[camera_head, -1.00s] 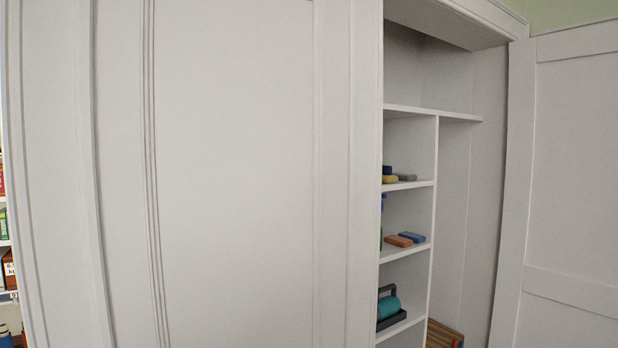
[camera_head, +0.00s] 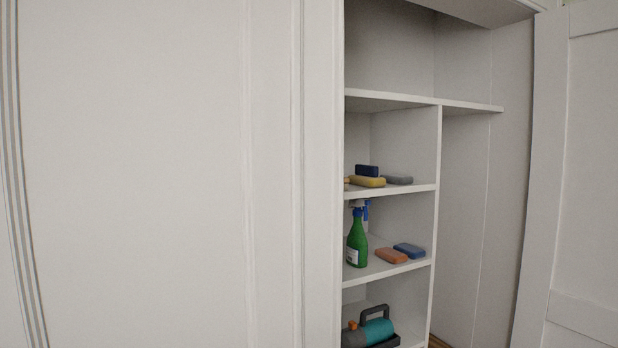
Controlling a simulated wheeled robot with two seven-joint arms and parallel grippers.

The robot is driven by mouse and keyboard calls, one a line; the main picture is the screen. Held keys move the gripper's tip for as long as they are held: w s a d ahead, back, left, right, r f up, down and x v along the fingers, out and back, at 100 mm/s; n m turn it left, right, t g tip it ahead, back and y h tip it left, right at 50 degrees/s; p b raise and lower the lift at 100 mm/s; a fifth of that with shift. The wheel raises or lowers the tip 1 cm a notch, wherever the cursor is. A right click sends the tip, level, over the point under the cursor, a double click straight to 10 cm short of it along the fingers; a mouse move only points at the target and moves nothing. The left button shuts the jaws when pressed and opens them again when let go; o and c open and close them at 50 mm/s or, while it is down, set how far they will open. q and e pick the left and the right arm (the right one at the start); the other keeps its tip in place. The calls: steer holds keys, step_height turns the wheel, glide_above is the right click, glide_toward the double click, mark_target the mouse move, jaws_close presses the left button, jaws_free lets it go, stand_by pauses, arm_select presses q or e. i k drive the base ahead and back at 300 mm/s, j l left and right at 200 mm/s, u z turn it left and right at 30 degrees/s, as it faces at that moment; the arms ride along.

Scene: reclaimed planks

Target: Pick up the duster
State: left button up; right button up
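No thing in the head view can be told for sure as the duster. A small tan end of something shows at the door frame's edge, left of the yellow block; the rest is hidden. Neither of my grippers is in view.
A teal-and-grey tool (camera_head: 377,331) sits below. A closed panel (camera_head: 150,180) covers the left; an open door (camera_head: 585,180) stands right.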

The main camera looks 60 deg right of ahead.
mark_target(366, 175)
steer(key=k+l+u, duration=0.15)
steer(key=l, duration=0.35)
steer(key=k+l+u, duration=0.15)
steer(key=l, duration=0.35)
steer(key=k+l+u, duration=0.15)
steer(key=k+l, duration=0.2)
steer(key=k+l+u, duration=0.2)
steer(key=l, duration=0.35)
steer(key=k, duration=0.1)
